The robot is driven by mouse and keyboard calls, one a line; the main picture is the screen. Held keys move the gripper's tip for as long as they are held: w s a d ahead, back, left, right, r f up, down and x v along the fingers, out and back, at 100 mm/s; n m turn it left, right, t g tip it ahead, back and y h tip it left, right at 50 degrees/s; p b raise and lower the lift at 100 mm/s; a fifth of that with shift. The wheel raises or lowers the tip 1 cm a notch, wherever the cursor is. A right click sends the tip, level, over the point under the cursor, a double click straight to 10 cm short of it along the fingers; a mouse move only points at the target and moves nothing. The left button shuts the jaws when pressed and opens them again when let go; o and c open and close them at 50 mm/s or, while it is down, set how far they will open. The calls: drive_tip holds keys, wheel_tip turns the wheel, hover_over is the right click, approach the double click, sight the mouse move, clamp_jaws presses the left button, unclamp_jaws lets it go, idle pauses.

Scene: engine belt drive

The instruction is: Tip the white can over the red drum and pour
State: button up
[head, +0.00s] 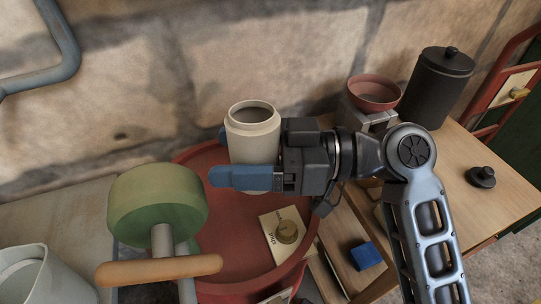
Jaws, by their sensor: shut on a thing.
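The white can (252,119) is upright, with its open mouth facing up and a dark inside. My gripper (230,158) comes in from the right and is shut on the can, its blue fingers on either side of the can's body. The can is over the back part of the red drum (236,228), whose round top spreads below it. From this view I cannot tell how far the can is above the drum. The can's far side and part of the drum are hidden.
A green wheel (158,206) with a wooden handle (160,269) stands at left. A label plate with a brass knob (287,232) is on the drum. A red bowl (374,92), black canister (437,88) and blue block (366,256) are at right. A stone wall is behind.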

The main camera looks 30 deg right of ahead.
drive_tip(key=shift+w+m+p, duration=0.1)
drive_tip(key=shift+m+p, duration=0.2)
drive_tip(key=shift+m, duration=0.9)
drive_tip(key=f, duration=0.1)
drive_tip(key=f+b, duration=0.1)
drive_tip(key=f, duration=0.3)
drive_tip(key=shift+w+d+f+b, duration=0.15)
drive_tip(key=shift+w+d+b, duration=0.1)
drive_tip(key=shift+w+b, duration=0.05)
drive_tip(key=shift+w+d+f+m+p, duration=0.25)
drive_tip(key=shift+f+m+p, duration=0.15)
drive_tip(key=shift+m+p, duration=0.4)
drive_tip(key=shift+w+d+f+m+p, duration=0.1)
drive_tip(key=shift+w+f+m+p, duration=0.2)
drive_tip(key=shift+m+p, duration=0.45)
drive_tip(key=shift+w+d+f+m+p, duration=0.2)
drive_tip(key=shift+f+m+p, duration=0.25)
drive_tip(key=shift+m+p, duration=0.35)
drive_tip(key=shift+f+m+p, duration=0.45)
drive_tip(key=shift+f, duration=0.25)
drive_tip(key=shift+s+a+f+m+t+p, duration=0.1)
drive_tip(key=shift+f+m+t+p, duration=0.1)
drive_tip(key=shift+m+p, duration=0.85)
drive_tip(key=shift+s+a+f+m+t+p, duration=0.1)
drive_tip(key=shift+f+m+t+p, duration=0.1)
drive_tip(key=shift+m+p, duration=0.8)
drive_tip(key=shift+d+r+m+p, duration=0.1)
drive_tip(key=shift+r+m+p, duration=0.5)
drive_tip(key=shift+p, duration=0.7)
